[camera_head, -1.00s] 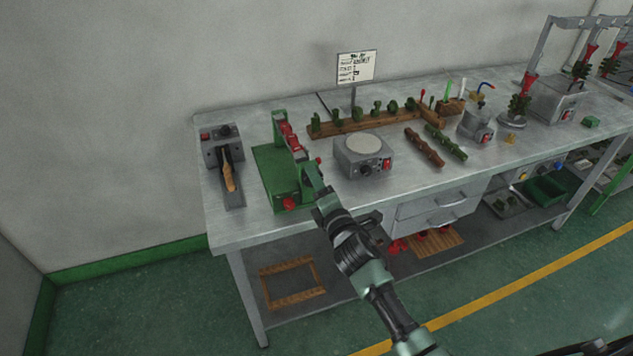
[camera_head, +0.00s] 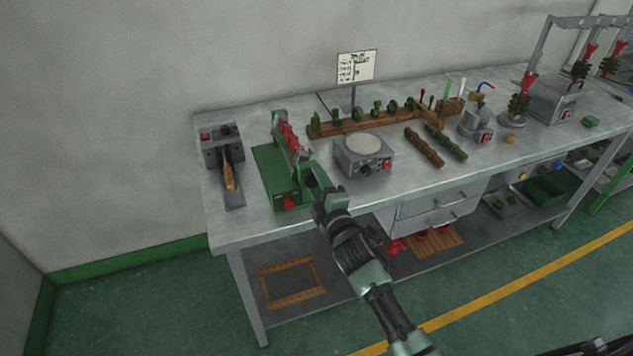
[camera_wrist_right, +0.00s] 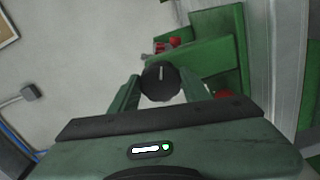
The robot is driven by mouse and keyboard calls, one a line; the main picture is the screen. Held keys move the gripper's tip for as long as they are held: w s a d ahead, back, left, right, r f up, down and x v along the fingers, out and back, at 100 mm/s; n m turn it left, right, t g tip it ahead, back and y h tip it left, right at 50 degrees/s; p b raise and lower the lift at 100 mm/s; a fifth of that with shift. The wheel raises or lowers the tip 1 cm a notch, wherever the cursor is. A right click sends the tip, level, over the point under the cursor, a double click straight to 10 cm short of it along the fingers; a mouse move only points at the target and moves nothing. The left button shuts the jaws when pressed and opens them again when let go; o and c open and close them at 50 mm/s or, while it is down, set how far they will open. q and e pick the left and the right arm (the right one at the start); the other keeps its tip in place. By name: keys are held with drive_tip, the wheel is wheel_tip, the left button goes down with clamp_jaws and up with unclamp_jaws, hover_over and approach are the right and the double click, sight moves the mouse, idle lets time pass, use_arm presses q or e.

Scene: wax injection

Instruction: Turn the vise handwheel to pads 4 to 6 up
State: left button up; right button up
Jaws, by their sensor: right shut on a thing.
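The green vise (camera_head: 268,172) stands at the left part of the bench, with a bar carrying red pads (camera_head: 288,135) along its top. The bar now sits tilted, and I cannot read any pad numbers. In the right wrist view the round black handwheel (camera_wrist_right: 160,79), with a pale mark on its face, lies between my fingers. My right gripper (camera_head: 308,184) is at the vise's near right end and shut on the handwheel. The red pads also show in the wrist view (camera_wrist_right: 172,43), beyond the handwheel. My left gripper is not in view.
A soldering-type tool in a grey holder (camera_head: 232,190) stands left of the vise. A grey box with a round plate (camera_head: 364,160) stands close on the right. Behind it is a wooden rack (camera_head: 350,124) with green pieces. The bench's front edge (camera_head: 260,236) is clear.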

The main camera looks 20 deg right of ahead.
drive_tip(key=shift+f+m+p, duration=0.15)
drive_tip(key=shift+m+p, duration=0.25)
drive_tip(key=shift+m, duration=3)
drive_tip(key=shift+a+m+p, duration=0.1)
drive_tip(key=shift+m+p, duration=0.25)
drive_tip(key=shift+m, duration=1.55)
drive_tip(key=shift+f+m, duration=0.1)
drive_tip(key=shift+m, duration=1.2)
drive_tip(key=shift+m+p, duration=0.3)
drive_tip(key=shift+m, duration=0.1)
drive_tip(key=o, duration=1.4)
drive_tip(key=shift+c, duration=0.2)
drive_tip(key=shift+s, duration=0.15)
drive_tip(key=s+b, duration=0.1)
drive_tip(key=s, duration=0.6)
drive_tip(key=shift+s, duration=0.3)
